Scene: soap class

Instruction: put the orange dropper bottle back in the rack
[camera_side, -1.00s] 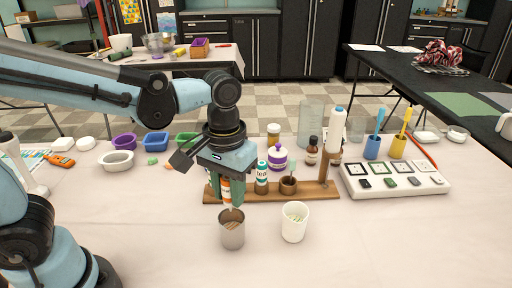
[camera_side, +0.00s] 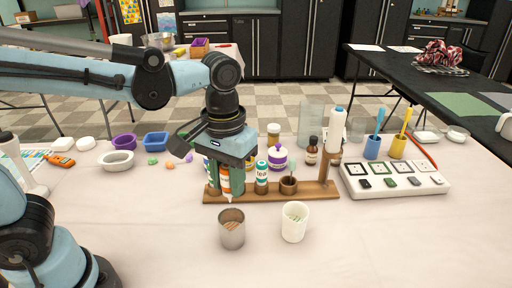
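The wooden rack (camera_side: 317,188) lies across the middle of the table. A teal-and-white bottle (camera_side: 262,178) and a small brown cup (camera_side: 288,186) stand in it. The tip is just behind and above the grey metal cup (camera_side: 232,230). Whether the bottle touches the rack I cannot tell.
A white cup (camera_side: 294,222) stands right of the grey cup. Behind the rack are a purple-capped jar (camera_side: 278,157) and a brown bottle (camera_side: 312,151). A white tray of tiles (camera_side: 395,182) lies to the right.

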